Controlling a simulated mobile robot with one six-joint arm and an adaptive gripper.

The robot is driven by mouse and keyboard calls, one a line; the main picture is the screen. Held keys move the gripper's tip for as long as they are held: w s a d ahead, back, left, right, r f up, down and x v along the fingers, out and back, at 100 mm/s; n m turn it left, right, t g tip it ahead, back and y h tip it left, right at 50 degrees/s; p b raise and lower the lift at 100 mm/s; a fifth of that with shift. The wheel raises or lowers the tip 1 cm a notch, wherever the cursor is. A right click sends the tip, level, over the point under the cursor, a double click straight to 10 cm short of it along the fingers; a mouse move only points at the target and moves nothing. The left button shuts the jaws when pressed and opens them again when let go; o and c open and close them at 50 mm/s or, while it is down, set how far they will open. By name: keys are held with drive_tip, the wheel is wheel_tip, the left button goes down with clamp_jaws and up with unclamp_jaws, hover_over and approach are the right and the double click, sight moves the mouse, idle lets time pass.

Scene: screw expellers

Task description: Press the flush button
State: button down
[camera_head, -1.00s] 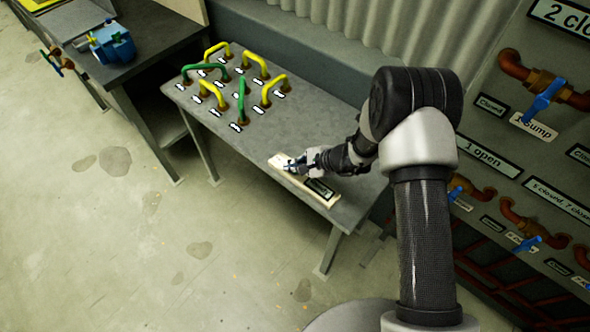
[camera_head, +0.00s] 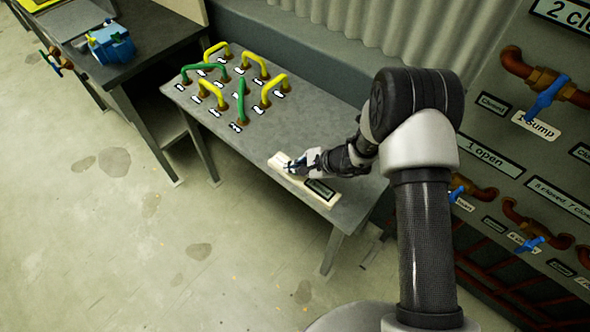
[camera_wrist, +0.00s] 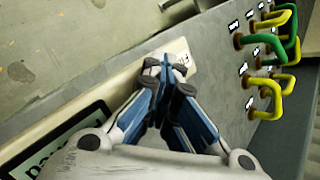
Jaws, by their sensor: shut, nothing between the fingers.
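A long cream panel (camera_head: 276,163) lies along the front edge of the grey table and also shows in the wrist view (camera_wrist: 189,62). It carries a dark-framed display (camera_head: 320,189), partly visible in the wrist view (camera_wrist: 62,150), its text cut off. My gripper (camera_head: 290,167) is over the far-left end of the panel. In the wrist view its blue-grey fingers (camera_wrist: 166,66) are closed together over the panel, with nothing seen between them. No flush button is visible; the fingers may cover it. I cannot tell whether the fingertips touch the panel.
Several yellow and green curved handles (camera_head: 213,92) stand with small labels on the far part of the table (camera_head: 310,129). A wall panel with pipes and blue valves (camera_head: 545,97) is at the right. A blue device (camera_head: 111,43) sits on another bench. Floor at left is open.

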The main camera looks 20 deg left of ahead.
drive_tip(key=shift+r, duration=0.85)
drive_tip(key=shift+r+p, duration=1.4)
drive_tip(key=shift+r, duration=1.1)
drive_tip(key=s+d+r+n+h, duration=0.1)
drive_tip(key=s+d+r+n, duration=0.2)
drive_tip(key=r, duration=0.5)
drive_tip(key=s+d+r+n+b, duration=0.1)
drive_tip(key=s+d+r+n, duration=0.2)
drive_tip(key=r, duration=0.5)
drive_tip(key=s+d+r+n+h, duration=0.1)
drive_tip(key=s+d+r, duration=0.2)
drive_tip(key=d+r, duration=0.35)
drive_tip(key=s+d+r+n+t+h, duration=0.1)
drive_tip(key=s+d+r+n+h, duration=0.1)
drive_tip(key=s+d, duration=0.6)
drive_tip(key=s+d+r+n+t+h+b, duration=0.1)
drive_tip(key=s+d+r+n+h, duration=0.1)
drive_tip(key=s+d+r+h, duration=0.3)
drive_tip(key=s+d, duration=0.4)
drive_tip(key=d, duration=0.2)
drive_tip(key=shift+s+t, duration=0.2)
drive_tip(key=shift+t, duration=0.2)
